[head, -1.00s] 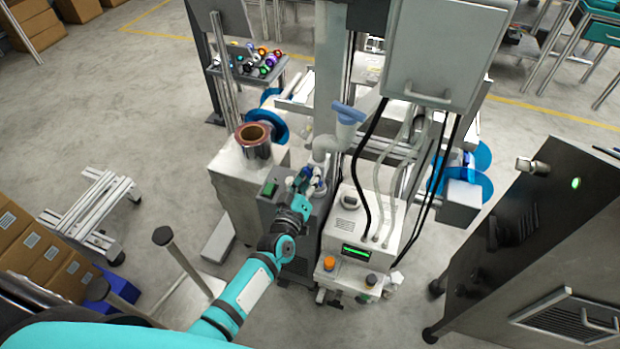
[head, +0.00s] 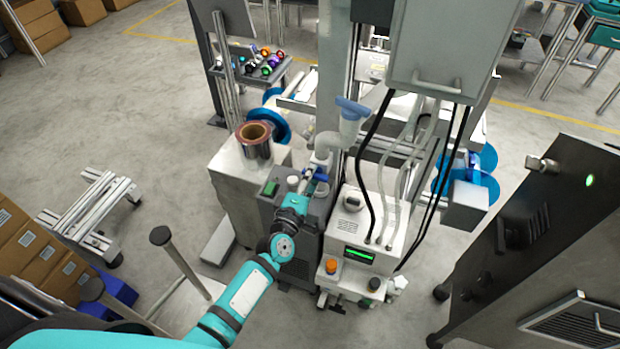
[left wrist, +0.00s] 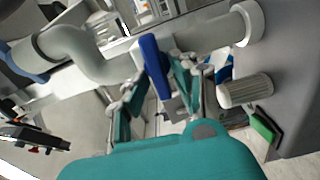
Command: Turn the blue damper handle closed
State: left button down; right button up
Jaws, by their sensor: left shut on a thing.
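The blue damper handle (head: 320,177) shows as a small blue piece by the grey pipe on top of the dark grey unit (head: 290,240). In the left wrist view the handle (left wrist: 152,62) is a blue bar beside the light grey pipe (left wrist: 205,35), set across the pipe's line. My left gripper (head: 304,187) reaches the handle from the front and partly hides it. In the left wrist view its fingers (left wrist: 155,88) are on either side of the handle, shut on it. My right gripper is in neither view.
A white ribbed knob (left wrist: 245,90) and a green switch (left wrist: 265,127) are close to the gripper. The white machine (head: 362,230) with hanging black cables stands close on the right.

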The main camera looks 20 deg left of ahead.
pick_arm(q)
jog(key=shift+f+n, duration=0.1)
jog(key=shift+n, duration=0.4)
jog(key=c, duration=1.3)
grip_release()
jog(key=s, duration=1.2)
jog(key=shift+a, duration=0.2)
